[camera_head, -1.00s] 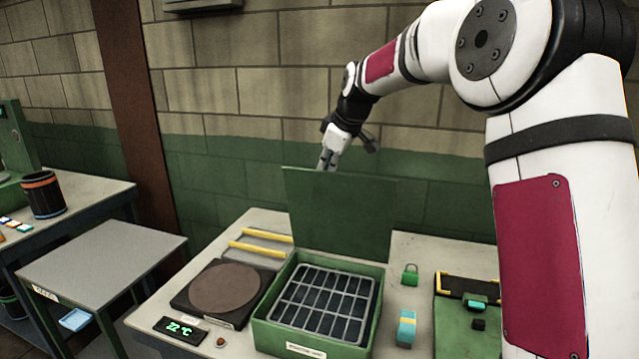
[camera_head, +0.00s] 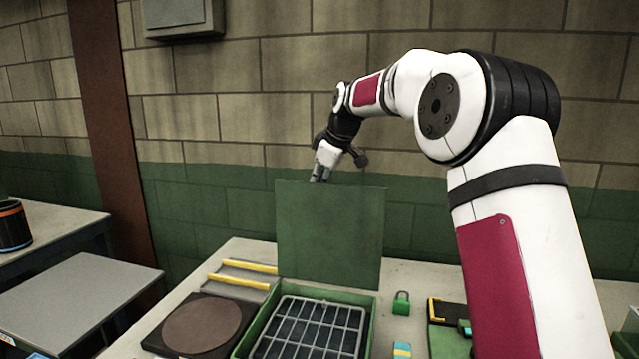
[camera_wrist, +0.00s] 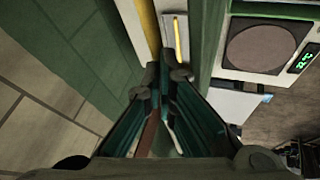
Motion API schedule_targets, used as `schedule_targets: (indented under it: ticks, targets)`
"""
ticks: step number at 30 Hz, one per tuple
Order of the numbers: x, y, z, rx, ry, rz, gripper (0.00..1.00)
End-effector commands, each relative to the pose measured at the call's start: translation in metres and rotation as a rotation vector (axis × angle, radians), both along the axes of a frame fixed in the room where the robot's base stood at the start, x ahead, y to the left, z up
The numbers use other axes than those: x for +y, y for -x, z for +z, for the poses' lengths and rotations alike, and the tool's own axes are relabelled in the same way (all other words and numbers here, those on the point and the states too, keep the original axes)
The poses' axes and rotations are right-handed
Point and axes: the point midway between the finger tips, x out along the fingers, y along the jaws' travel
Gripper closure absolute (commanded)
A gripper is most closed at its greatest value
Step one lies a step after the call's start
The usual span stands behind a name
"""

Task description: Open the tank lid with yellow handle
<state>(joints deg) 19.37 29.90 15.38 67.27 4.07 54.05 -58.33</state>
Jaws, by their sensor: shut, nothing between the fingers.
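The green tank (camera_head: 368,324) stands on the bench with its green lid (camera_head: 331,232) raised about upright at the back. A grey grid (camera_head: 312,328) shows inside the tank. No yellow handle shows on the lid face toward the head camera; its far face is hidden. My gripper (camera_head: 319,176) is at the lid's top edge, on its far side, with the fingertips partly hidden. In the wrist view my gripper (camera_wrist: 167,75) is shut and empty. I cannot tell whether it touches the lid.
A grey tray with yellow rails (camera_head: 249,266) and a hot plate with a brown disc (camera_head: 203,323) lie left of the tank. A green padlock-like piece (camera_head: 401,304) stands to the right. The brick wall (camera_head: 230,215) is close behind the bench. A grey side table (camera_head: 75,295) is at left.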

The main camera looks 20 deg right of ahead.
Motion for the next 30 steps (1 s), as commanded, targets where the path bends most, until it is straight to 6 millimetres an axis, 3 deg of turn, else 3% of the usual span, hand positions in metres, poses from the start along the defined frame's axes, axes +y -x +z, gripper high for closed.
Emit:
schedule_targets:
  ticks: [7,21,30]
  targets:
    - [-0.002,0.008,0.014,-0.002,0.000,-0.001,1.00]
    - [-0.012,0.052,0.088,-0.002,0.000,-0.001,1.00]
    - [-0.015,0.061,0.102,0.000,0.000,0.000,1.00]
